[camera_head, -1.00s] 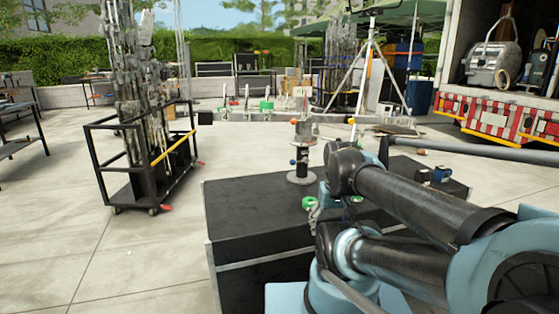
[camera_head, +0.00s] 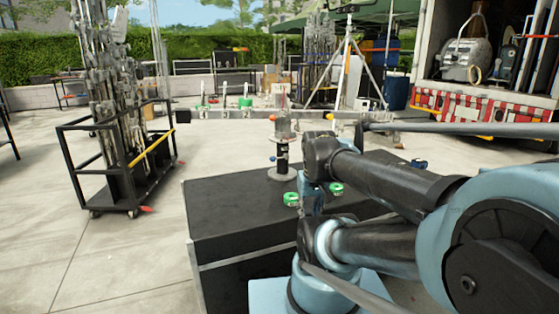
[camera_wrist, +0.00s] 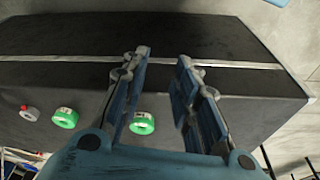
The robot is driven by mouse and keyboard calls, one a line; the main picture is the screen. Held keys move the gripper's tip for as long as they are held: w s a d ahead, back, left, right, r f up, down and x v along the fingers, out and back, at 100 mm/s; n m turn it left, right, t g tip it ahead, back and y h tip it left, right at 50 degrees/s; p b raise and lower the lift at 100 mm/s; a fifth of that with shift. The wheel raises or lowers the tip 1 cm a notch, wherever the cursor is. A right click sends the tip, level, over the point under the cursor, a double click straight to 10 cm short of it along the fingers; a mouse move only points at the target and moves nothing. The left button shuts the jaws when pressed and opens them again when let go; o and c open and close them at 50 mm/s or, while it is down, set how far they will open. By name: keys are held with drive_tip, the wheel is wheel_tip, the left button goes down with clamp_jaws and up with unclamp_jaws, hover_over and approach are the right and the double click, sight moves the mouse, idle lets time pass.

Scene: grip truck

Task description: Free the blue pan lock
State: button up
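A metal pan head (camera_head: 282,130) on a black column stands upright on a round plate on the black case. It has a small blue knob (camera_head: 272,158) low on its left side and an orange knob (camera_head: 272,117) above that. My gripper (camera_wrist: 163,60) is open and empty over the case in the wrist view. The pan head and its blue knob cannot be made out there. In the head view my arm stands right of the pan head, and I cannot clearly make out the gripper.
The black case (camera_head: 225,212) carries two green tape rolls, one left (camera_head: 291,199) and one right (camera_head: 336,188). A small blue item (camera_head: 419,163) lies farther right. A wheeled black cart (camera_head: 118,185) with stands is at left. Open pavement lies between cart and case.

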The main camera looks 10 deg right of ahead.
drive_tip(key=shift+n+t+y, duration=0.4)
drive_tip(key=shift+n+t, duration=0.3)
drive_tip(key=shift+t, duration=0.2)
drive_tip(key=w+r, duration=0.3)
drive_tip(key=w, duration=0.2)
drive_tip(key=w+a+r, duration=0.1)
drive_tip(key=w+r, duration=0.2)
drive_tip(key=w, duration=0.3)
drive_tip(key=w+r, duration=0.3)
drive_tip(key=w, duration=0.3)
drive_tip(key=shift+w+a+r, duration=0.15)
drive_tip(key=shift+w+r, duration=0.05)
drive_tip(key=shift+r, duration=0.15)
clamp_jaws()
drive_tip(key=n+t, duration=0.1)
drive_tip(key=t, duration=0.1)
approach(279, 158)
drive_tip(key=s+x, duration=0.1)
drive_tip(key=x, duration=0.5)
drive_tip(key=shift+a+f+y, duration=0.25)
drive_tip(key=shift+f+y, duration=0.15)
drive_tip(key=shift+f, duration=0.25)
drive_tip(key=shift+w, duration=0.15)
drive_tip(key=shift+d, duration=0.1)
